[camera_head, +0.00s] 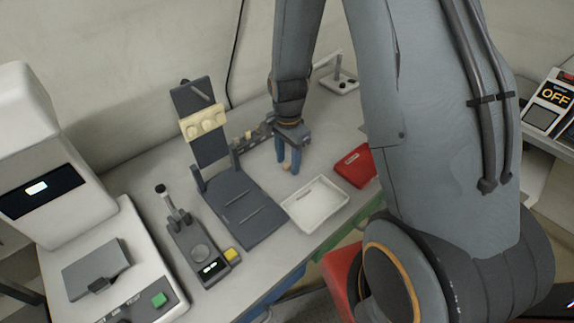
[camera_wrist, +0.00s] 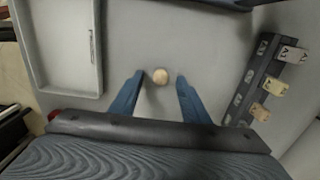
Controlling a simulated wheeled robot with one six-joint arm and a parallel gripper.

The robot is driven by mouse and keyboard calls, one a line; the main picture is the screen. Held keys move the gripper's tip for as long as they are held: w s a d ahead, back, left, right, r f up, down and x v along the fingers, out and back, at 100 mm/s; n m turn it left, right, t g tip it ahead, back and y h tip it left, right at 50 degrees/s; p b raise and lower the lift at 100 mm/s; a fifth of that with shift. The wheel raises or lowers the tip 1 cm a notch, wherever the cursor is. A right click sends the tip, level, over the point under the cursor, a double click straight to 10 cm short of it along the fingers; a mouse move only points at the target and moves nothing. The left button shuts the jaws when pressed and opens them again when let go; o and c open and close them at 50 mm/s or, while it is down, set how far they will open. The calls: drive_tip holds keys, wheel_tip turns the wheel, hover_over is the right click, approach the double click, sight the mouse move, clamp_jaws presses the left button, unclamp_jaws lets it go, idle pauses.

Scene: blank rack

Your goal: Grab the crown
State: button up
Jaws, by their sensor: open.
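The crown is a small, rounded, cream-coloured piece (camera_wrist: 160,76) lying on the grey bench top in the wrist view. My gripper (camera_wrist: 157,80) is open, with its two blue fingers on either side of the crown and a gap to each. In the head view my gripper (camera_head: 289,168) points down at the bench behind the white tray, and the crown (camera_head: 287,168) shows as a small pale spot at the fingertips, partly hidden by them. I cannot tell the exact height of the fingertips above the bench.
A white tray (camera_head: 328,222) stands in front of my gripper, with a red box (camera_head: 356,166) to its right. A dark rack (camera_wrist: 246,86) holds several small labelled blocks on the right of the wrist view. A dark hinged stand (camera_head: 243,218) and a small gauge (camera_head: 196,262) are at left.

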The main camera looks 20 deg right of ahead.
clamp_jaws()
idle(0.3)
